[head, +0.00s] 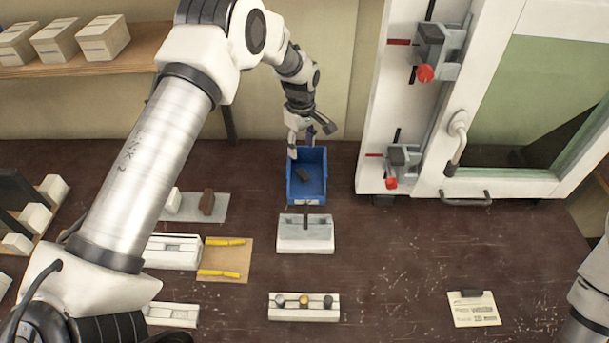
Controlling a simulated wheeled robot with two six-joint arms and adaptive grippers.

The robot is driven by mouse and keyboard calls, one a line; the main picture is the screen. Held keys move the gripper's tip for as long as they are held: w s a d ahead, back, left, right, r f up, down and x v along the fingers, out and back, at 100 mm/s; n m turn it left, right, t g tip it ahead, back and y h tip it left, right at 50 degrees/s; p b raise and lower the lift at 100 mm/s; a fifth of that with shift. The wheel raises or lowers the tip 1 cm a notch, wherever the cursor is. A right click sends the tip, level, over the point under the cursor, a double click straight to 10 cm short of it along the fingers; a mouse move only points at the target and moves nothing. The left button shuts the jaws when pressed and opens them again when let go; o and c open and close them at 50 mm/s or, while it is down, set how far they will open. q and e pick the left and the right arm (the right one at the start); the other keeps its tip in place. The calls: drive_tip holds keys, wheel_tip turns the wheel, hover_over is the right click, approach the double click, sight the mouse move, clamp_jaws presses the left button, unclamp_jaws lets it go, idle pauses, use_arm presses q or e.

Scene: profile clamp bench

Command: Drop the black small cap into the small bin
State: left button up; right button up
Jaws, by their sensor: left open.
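The small blue bin (292,193) stands on the dark bench right of centre-left, its open top facing up. A small dark piece (303,174) lies on its floor; it is too small to tell for certain whether it is the black cap. My left gripper (310,141) is open above the back of the bin, fingers pointing down, with nothing seen between them. My right gripper is out of view.
A white block fixture (306,238) stands just in front of the bin. A white frame with clamps (400,165) and a glazed door rises at right. Yellow pieces lie on a tan board (232,262) at left. The bench front right is clear around a paper card (474,312).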

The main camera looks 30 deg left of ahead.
use_arm(q)
wheel_tip(320, 180, up, 9)
idle(0.5)
